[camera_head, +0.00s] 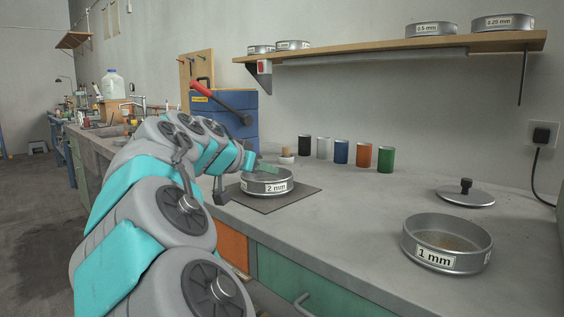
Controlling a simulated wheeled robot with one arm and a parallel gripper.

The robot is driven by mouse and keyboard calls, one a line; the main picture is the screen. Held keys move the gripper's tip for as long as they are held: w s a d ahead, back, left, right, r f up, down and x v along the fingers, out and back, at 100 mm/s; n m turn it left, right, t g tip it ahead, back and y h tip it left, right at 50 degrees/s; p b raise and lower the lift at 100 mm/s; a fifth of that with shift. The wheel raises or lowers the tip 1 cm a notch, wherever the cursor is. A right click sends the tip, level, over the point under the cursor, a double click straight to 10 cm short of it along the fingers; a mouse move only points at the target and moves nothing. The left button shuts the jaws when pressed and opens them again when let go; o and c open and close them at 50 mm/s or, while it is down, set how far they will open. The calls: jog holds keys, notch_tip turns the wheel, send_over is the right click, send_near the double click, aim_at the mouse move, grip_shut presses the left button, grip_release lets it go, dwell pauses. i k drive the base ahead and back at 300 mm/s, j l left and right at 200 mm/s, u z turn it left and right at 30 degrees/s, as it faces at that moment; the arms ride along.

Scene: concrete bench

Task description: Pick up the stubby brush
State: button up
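The stubby brush (287,154) appears to be the small upright thing with a tan top and a pale base. It stands on the bench behind the 2 mm sieve, close to the wall side. My gripper (238,178) is at the end of my arm, just left of the 2 mm sieve and apart from the brush. A grey finger part hangs down at the sieve's left side. My own wrist partly hides the gripper, so its opening is unclear.
The 2 mm sieve (267,183) sits on a dark mat (300,198). Several coloured cylinders, including a blue one (341,151), line the wall. A 1 mm sieve (447,243) and a knobbed lid (465,195) are at right. A shelf (390,46) hangs above. The bench middle is clear.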

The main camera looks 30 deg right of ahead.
aim_at(286, 150)
jog(key=i+j, duration=0.15)
jog(key=i, duration=0.3)
jog(key=i+j+z, duration=0.1)
jog(key=i, duration=0.35)
jog(key=i+j+z, duration=0.1)
jog(key=i+j, duration=0.15)
jog(key=i, duration=0.2)
jog(key=i+j, duration=0.2)
jog(key=i, duration=0.2)
